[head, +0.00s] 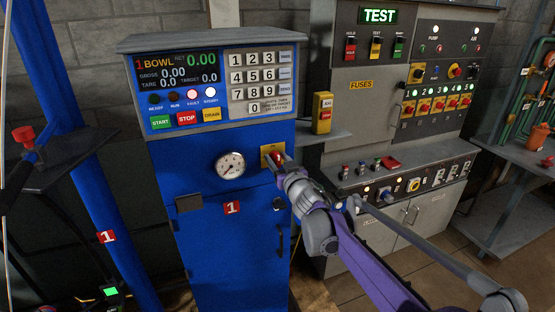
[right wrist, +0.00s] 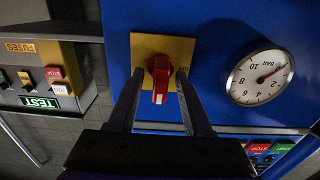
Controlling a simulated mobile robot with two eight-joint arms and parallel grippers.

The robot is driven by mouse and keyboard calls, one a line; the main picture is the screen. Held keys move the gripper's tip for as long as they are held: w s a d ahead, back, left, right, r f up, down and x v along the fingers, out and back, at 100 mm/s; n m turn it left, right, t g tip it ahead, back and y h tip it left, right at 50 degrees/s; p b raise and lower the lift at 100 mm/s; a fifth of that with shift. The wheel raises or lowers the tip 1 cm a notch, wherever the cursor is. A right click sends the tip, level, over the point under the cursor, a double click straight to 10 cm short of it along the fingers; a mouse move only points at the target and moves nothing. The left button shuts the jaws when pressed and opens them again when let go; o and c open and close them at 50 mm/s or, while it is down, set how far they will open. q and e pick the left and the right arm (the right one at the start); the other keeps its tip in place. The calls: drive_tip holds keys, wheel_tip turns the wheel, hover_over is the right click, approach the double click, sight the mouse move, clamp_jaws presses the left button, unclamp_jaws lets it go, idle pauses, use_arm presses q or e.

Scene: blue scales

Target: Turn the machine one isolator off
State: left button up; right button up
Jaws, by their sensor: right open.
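The isolator is a red rotary handle (right wrist: 159,80) on a yellow plate (right wrist: 190,50), on the front of the blue machine marked 1 (head: 225,260). In the head view the yellow plate (head: 265,149) is right of the gauge, partly hidden by my gripper. My right gripper (head: 279,160) is at the handle. In the right wrist view my right gripper (right wrist: 160,76) is open, one finger on each side of the handle, with small gaps apparent. That view is upside down; the handle's white-marked end points down in it. My left gripper is not in view.
A pressure gauge (head: 230,165) sits close beside the isolator. Above are a keypad and display panel (head: 215,80). A yellow switch box (head: 322,113) and a grey test console (head: 400,110) stand to the right. A blue post (head: 75,130) stands left.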

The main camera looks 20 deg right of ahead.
clamp_jaws()
drive_tip(key=shift+n, duration=0.3)
drive_tip(key=n, duration=0.3)
drive_tip(key=shift+a+n, duration=0.1)
drive_tip(key=shift+n, duration=0.2)
drive_tip(key=n, duration=0.4)
drive_tip(key=shift+a, duration=0.15)
drive_tip(key=n+p, duration=0.1)
drive_tip(key=n, duration=0.4)
drive_tip(key=shift+f, duration=0.15)
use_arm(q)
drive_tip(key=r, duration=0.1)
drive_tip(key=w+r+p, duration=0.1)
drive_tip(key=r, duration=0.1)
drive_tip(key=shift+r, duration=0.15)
use_arm(e)
drive_tip(key=n, duration=0.4)
drive_tip(key=shift+a+f+n, duration=0.1)
drive_tip(key=shift+f+n, duration=0.05)
drive_tip(key=shift+n, duration=0.15)
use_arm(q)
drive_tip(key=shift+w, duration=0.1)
